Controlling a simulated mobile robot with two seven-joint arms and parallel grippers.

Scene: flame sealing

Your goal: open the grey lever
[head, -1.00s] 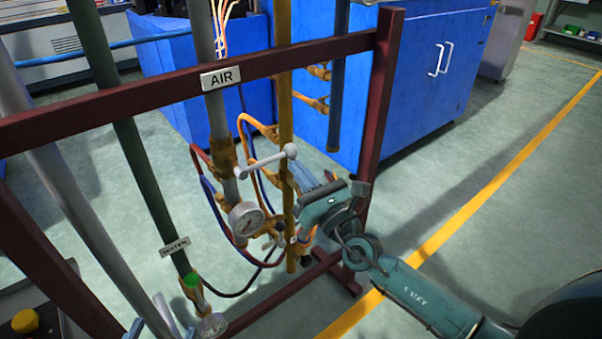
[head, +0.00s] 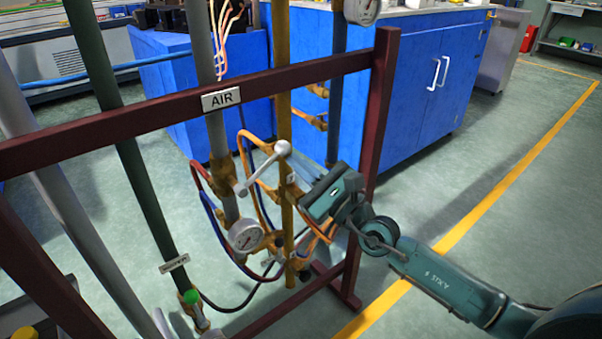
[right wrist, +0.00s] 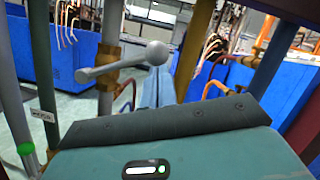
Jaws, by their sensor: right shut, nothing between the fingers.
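The grey lever (head: 263,168) with a round knob sits on the brass valve of the grey AIR pipe (head: 217,135). In the head view it slants up and right from its pivot, its knob close to the yellow-brown pipe. It also shows in the right wrist view (right wrist: 122,65), knob at the right end. My right gripper (head: 314,174) is shut and empty, just right of and below the knob in the head view. In the right wrist view its bluish fingers (right wrist: 158,91) lie below the knob; whether they touch it I cannot tell. My left gripper is not in view.
A dark red frame (head: 376,120) carries the AIR label (head: 221,98). A pressure gauge (head: 246,235) and looping hoses hang below the lever. A green pipe (head: 135,170) stands left. A blue cabinet (head: 420,95) stands behind. Floor at right is clear.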

